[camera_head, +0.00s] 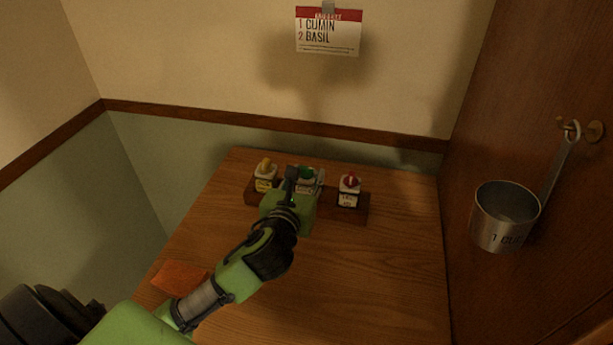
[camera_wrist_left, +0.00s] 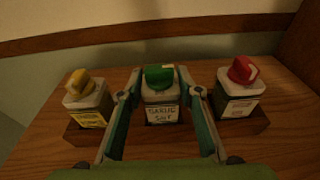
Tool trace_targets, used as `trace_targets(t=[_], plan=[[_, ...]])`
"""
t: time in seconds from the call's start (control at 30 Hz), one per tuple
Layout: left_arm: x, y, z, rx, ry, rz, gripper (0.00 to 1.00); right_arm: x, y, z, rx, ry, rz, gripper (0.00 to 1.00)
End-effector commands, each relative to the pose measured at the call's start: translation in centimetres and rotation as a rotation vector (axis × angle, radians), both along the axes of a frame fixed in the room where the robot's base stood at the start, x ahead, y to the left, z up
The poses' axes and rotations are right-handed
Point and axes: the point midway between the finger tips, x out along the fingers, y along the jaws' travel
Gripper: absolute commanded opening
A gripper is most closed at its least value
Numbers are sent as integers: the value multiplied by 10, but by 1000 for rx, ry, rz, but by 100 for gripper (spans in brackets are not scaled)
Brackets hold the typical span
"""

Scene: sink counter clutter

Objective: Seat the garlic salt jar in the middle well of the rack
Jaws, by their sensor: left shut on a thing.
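The garlic salt jar (camera_wrist_left: 161,100) has a green lid and a white label, and stands upright at the middle of the wooden rack (camera_wrist_left: 198,137). My left gripper (camera_wrist_left: 162,105) is shut on it, one finger on each side. In the head view the jar's green lid (camera_head: 306,172) shows just beyond my left gripper (camera_head: 303,183), and the rack (camera_head: 362,203) lies under it. The jar's base and the middle well are hidden, so I cannot tell how deep it sits. My right gripper is not in view.
A yellow-lidded jar (camera_head: 264,177) stands in the rack's left place and a red-lidded jar (camera_head: 348,190) in its right place. An orange item (camera_head: 180,277) lies at the table's left edge. A metal cup (camera_head: 506,217) hangs at right. The table's front right is clear.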

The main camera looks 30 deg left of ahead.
Motion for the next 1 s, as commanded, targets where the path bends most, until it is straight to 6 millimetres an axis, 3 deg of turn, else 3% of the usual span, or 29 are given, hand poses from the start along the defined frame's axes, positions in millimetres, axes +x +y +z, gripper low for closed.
trace_targets(t=[0.1,0.13,0.17,0.63,0.77,1.0], plan=[[0,0,-3,1,-1,0,9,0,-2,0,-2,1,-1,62],[0,0,-3,0,0,0,40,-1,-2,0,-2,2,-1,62],[0,0,-2,0,0,0,48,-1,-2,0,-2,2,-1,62],[-6,-2,1,1,0,-2,50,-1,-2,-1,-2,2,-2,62],[-25,-7,4,-1,1,-4,50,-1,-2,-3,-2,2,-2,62],[-78,-20,14,0,2,-4,50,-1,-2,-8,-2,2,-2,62]])
